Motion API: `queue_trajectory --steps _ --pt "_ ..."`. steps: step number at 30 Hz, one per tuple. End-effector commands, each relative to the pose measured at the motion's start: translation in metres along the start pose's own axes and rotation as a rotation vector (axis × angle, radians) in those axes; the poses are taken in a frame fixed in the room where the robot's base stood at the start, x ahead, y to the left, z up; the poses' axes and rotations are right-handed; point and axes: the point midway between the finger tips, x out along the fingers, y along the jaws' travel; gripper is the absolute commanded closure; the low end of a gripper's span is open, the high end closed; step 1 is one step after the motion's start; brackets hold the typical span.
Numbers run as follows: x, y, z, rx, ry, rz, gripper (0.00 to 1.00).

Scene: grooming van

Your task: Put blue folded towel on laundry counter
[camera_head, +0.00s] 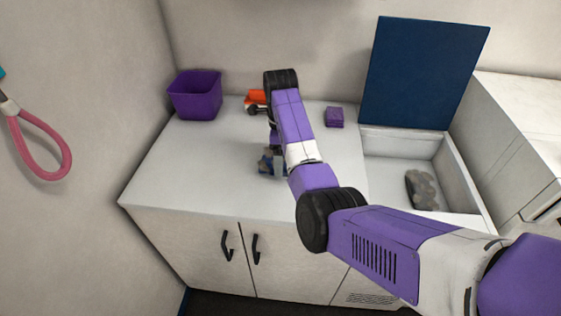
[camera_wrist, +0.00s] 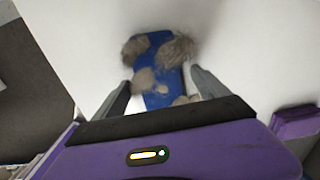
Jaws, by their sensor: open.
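A blue item with grey-brown furry patches, which I take for the blue folded towel (camera_head: 264,163), lies on the white counter top (camera_head: 190,167), left of the middle. My gripper (camera_head: 279,165) is over it and hides part of it in the head view. In the wrist view the blue towel (camera_wrist: 160,100) lies between and beyond my two open fingers (camera_wrist: 160,86), on the white surface. The fingers stand apart on either side of it. I cannot tell whether either finger touches it.
A purple bin (camera_head: 194,96) stands at the back left. An orange and black object (camera_head: 256,98) and a small purple block (camera_head: 334,117) lie near the back. On the right, a recessed basin (camera_head: 390,172) under a raised blue lid (camera_head: 422,72) holds a grey mottled thing (camera_head: 421,189). The left front counter is clear.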

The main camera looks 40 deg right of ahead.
Motion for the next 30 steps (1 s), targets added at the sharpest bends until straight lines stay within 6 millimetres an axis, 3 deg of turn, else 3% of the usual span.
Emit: queue_trajectory --steps 9,12,18,30 --pt "-0.072 0.0 0.001 -0.001 -0.002 0.0 0.15" --pt "-0.084 0.0 0.001 0.0 -0.002 0.0 0.15" --pt "-0.1 0.0 0.001 -0.001 -0.002 -0.001 0.15" --pt "-0.101 -0.001 0.0 0.0 -0.001 -0.001 0.15"
